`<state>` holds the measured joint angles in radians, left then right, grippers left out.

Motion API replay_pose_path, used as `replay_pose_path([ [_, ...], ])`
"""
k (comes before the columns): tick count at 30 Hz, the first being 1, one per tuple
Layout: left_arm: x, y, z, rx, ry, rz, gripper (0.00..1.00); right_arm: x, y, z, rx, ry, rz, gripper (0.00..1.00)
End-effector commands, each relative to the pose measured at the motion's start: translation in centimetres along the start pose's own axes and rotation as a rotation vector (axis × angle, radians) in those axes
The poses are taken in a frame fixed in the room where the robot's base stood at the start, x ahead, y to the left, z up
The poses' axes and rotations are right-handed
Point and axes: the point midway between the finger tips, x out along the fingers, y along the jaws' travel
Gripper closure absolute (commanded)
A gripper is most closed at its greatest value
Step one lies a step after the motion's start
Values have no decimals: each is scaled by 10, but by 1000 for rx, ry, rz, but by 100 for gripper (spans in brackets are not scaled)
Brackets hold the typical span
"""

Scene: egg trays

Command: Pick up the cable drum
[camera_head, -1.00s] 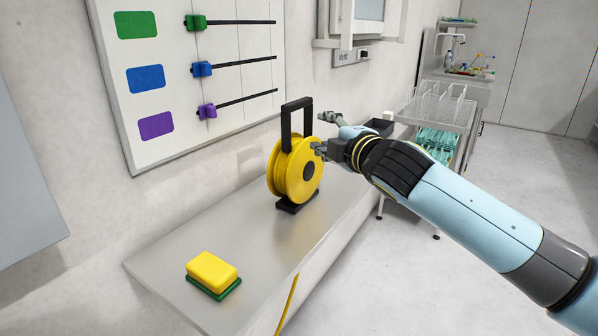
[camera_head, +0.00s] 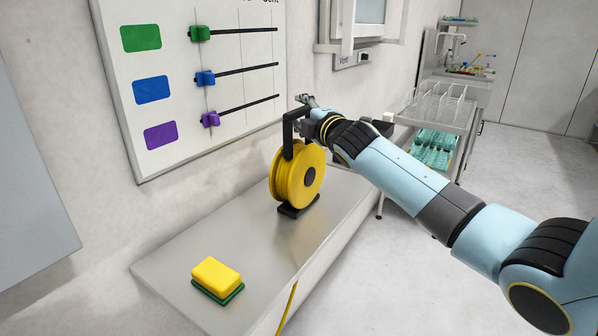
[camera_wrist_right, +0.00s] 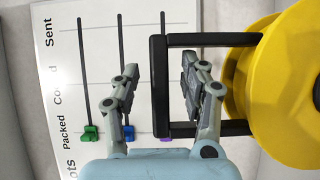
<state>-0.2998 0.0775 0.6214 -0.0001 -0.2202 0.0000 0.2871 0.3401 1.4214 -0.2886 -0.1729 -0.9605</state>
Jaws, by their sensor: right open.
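The yellow cable drum (camera_head: 297,176) stands upright on a grey shelf, on a black foot and with a black frame handle (camera_head: 288,130) above it. My right gripper (camera_head: 301,108) is at the top of the handle. In the right wrist view the drum (camera_wrist_right: 285,85) is at the right, and its handle (camera_wrist_right: 159,85) reaches left. There my right gripper (camera_wrist_right: 158,75) is open, with the handle's end bar between its two fingers. I cannot tell whether the fingers touch it. My left gripper is not in view.
A yellow and green sponge (camera_head: 217,278) lies on the shelf (camera_head: 245,236) at the front left. A whiteboard with coloured sliders (camera_head: 205,60) hangs on the wall behind. A trolley with racks (camera_head: 437,115) stands at the back right. The shelf between sponge and drum is clear.

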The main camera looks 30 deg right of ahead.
Motion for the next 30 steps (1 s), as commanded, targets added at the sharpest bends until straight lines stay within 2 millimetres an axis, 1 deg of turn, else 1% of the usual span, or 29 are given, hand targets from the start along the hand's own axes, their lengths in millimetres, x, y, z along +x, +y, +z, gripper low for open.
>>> replay_pose_path([
  [5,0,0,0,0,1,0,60,0,-1,0,0,0,-1,56],
  [6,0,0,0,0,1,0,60,0,-1,0,0,0,-1,57],
  [16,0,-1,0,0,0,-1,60,0,-1,0,0,0,-1,100],
  [25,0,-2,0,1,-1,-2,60,0,-1,0,0,0,-2,100],
  [26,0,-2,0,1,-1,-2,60,0,2,-1,0,2,5,100],
  [30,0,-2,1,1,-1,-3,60,0,2,0,0,2,4,100],
])
